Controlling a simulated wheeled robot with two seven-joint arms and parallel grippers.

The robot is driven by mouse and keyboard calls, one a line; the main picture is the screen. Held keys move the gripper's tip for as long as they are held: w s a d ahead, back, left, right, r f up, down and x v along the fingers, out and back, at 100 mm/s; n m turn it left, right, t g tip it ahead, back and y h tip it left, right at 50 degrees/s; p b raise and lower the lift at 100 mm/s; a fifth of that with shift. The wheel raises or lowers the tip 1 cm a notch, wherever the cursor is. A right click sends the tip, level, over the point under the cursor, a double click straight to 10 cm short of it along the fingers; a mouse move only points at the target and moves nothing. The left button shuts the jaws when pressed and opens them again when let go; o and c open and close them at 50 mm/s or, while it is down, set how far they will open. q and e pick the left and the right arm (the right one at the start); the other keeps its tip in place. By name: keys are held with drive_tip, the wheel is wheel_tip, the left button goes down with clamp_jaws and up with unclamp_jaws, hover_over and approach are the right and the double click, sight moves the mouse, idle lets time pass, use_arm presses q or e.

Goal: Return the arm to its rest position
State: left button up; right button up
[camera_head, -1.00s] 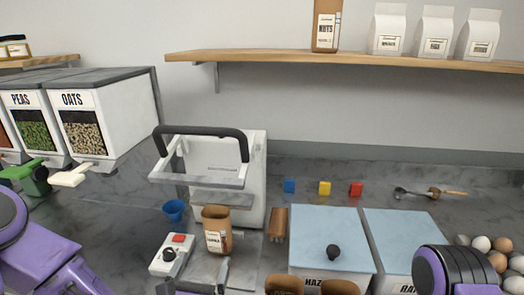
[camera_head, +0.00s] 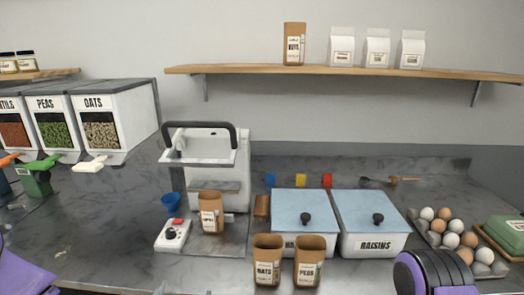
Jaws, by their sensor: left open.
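My left arm (camera_head: 22,272) shows as a purple link in the bottom left corner. Only a thin dark sliver of my left gripper (camera_head: 100,292) shows at the bottom edge; it is open, apart from the bags and the machine, and I see nothing held in it. My right arm (camera_head: 432,274) shows as a purple and black rounded link at the bottom right; its gripper is out of view.
A white machine (camera_head: 222,162) with a dark handle stands on the counter, a brown bag (camera_head: 210,212) at its front. Bags of oats (camera_head: 267,262) and peas (camera_head: 310,262) stand near the front edge. Lidded boxes (camera_head: 372,222) and eggs (camera_head: 452,240) are to the right. The left counter is mostly clear.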

use_arm(q)
drive_tip(key=s+a+f+m+g+y, duration=0.1)
drive_tip(key=s+a+f+m+g, duration=0.1)
drive_tip(key=s+f+m+g, duration=0.45)
drive_tip(key=s+a+f+m+g, duration=0.15)
drive_tip(key=s+f+m, duration=0.25)
drive_tip(key=f+m, duration=0.65)
drive_tip(key=s+a+f+m+g+y, duration=0.1)
drive_tip(key=s+a+f+m+g, duration=0.1)
drive_tip(key=s+a+f+m, duration=0.2)
drive_tip(key=s+a+f+m+g+y, duration=0.2)
drive_tip(key=s+a+f+m+g, duration=0.1)
drive_tip(key=s, duration=0.6)
wheel_tip(320, 180, down, 3)
drive_tip(key=shift+a+r+m+g, duration=0.2)
drive_tip(key=shift+a+m+g, duration=0.1)
drive_tip(key=shift+a+m, duration=0.75)
